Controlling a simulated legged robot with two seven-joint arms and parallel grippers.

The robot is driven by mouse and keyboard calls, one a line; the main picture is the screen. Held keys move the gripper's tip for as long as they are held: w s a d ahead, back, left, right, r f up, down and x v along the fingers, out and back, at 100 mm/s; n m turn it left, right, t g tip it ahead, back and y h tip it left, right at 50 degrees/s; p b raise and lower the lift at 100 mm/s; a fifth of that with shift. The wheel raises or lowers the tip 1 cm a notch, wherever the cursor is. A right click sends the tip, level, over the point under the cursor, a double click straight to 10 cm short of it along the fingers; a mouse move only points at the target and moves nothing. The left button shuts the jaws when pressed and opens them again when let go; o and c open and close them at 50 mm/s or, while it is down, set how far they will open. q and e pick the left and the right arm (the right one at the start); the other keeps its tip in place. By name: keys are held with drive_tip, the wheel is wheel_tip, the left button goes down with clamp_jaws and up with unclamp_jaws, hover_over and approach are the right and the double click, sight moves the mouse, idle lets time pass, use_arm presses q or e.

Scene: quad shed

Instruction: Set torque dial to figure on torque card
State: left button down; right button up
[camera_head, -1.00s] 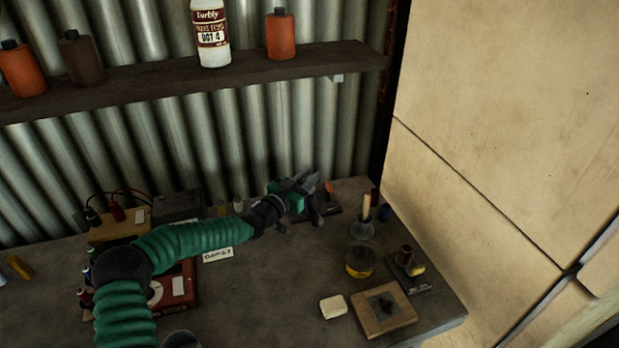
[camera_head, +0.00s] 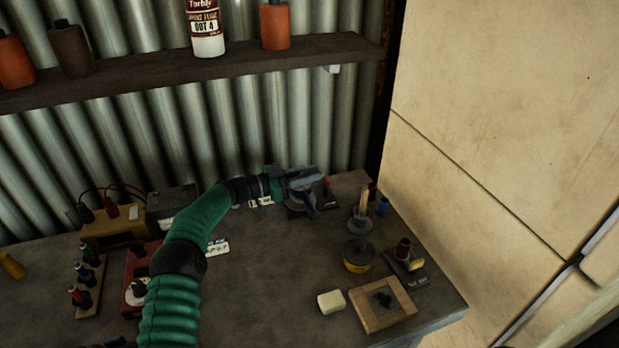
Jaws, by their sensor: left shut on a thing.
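My left gripper (camera_head: 306,184) is at the back of the bench near the corrugated wall. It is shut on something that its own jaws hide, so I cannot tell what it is. A dark rounded part (camera_head: 300,208) shows just below the jaws, and a small orange-brown upright piece (camera_head: 326,186) stands beside the fingertips. A white card (camera_head: 217,247) with handwriting lies mid-bench, partly behind my arm; its figure is too small to read. I cannot make out a torque dial clearly. My right gripper is out of view.
A red box (camera_head: 139,268) stands partly behind my arm, beside a rack of coloured-handled tools (camera_head: 90,283). A yellow tin (camera_head: 357,257), cream block (camera_head: 331,302) and wooden tray (camera_head: 382,322) sit at the right. The bench's middle front is clear. A shelf (camera_head: 180,73) runs above.

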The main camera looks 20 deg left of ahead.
use_arm(q)
drive_tip(key=shift+m+g+b, duration=0.3)
drive_tip(key=shift+b, duration=0.05)
drive_tip(key=shift+r, duration=0.2)
drive_tip(key=c, duration=1.3)
unclamp_jaws()
drive_tip(key=shift+f, duration=0.15)
drive_tip(key=shift+o, duration=0.2)
wheel_tip(320, 180, up, 4)
drive_tip(key=shift+w+a+f, duration=0.15)
drive_tip(key=shift+f, duration=0.1)
drive_tip(key=s+d+r, duration=0.1)
drive_tip(key=s+d, duration=0.3)
drive_tip(key=s, duration=1.1)
drive_tip(key=shift+s+r, duration=0.15)
drive_tip(key=shift+s, duration=0.15)
